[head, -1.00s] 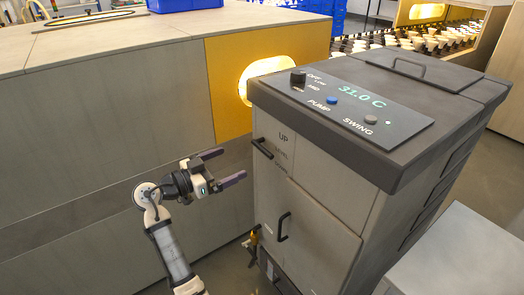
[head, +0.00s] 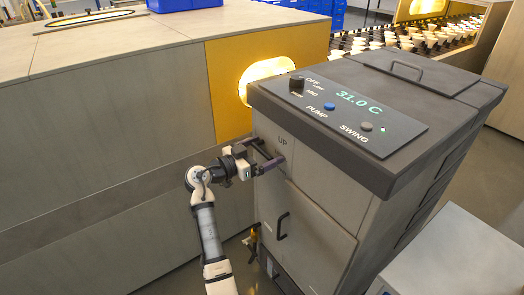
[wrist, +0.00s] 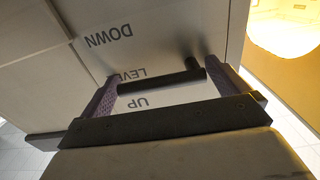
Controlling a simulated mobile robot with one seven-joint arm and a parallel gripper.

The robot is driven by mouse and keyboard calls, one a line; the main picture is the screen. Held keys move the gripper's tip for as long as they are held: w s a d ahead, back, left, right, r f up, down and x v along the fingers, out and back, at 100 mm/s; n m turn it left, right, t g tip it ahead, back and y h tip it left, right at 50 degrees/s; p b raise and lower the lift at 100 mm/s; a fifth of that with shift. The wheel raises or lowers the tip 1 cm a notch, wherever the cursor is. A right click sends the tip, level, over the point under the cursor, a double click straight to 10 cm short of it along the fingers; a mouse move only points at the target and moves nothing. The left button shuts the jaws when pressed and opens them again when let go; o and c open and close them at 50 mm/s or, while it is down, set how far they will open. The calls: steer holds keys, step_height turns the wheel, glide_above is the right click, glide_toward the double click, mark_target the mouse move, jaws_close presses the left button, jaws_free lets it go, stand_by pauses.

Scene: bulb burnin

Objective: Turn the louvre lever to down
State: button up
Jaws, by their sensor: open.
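The louvre lever (wrist: 160,80) is a dark bar on the front of the grey cabinet (head: 310,215). In the wrist view, which shows the lettering upside down, it lies roughly level beside the word LEVEL, between the UP and DOWN marks. Its pivot end is near the right finger. My gripper (wrist: 160,72) is open, with one purple-grey finger near each end of the bar. I cannot tell whether either finger touches it. In the head view my gripper (head: 272,150) is at the cabinet's upper left front and mostly hides the lever.
The cabinet's top panel (head: 400,130) has a knob, PUMP and SWING buttons and a 31.0 C display. A door handle (head: 282,226) sticks out below my gripper. A large grey housing with a yellow end plate (head: 222,90) stands close on the left.

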steer(key=c, duration=1.2)
steer(key=f+m+b, duration=0.1)
steer(key=b, duration=0.4)
steer(key=shift+f, duration=0.15)
steer(key=shift+c, duration=0.2)
steer(key=m+b, duration=0.1)
steer(key=b, duration=0.2)
steer(key=f+m+b, duration=0.1)
steer(key=b, duration=0.3)
steer(key=shift+m, duration=0.3)
steer(key=m+b, duration=0.1)
steer(key=b, duration=0.2)
steer(key=m+b, duration=0.1)
steer(key=b, duration=0.2)
steer(key=m+b, duration=0.2)
steer(key=b, duration=0.1)
steer(key=shift+w+a+f, duration=0.25)
steer(key=shift+f, duration=0.05)
steer(key=shift+r+m+b, duration=0.1)
steer(key=shift+m+b, duration=0.2)
steer(key=shift+b, duration=0.3)
steer(key=o, duration=1.2)
steer(key=shift+o, duration=0.2)
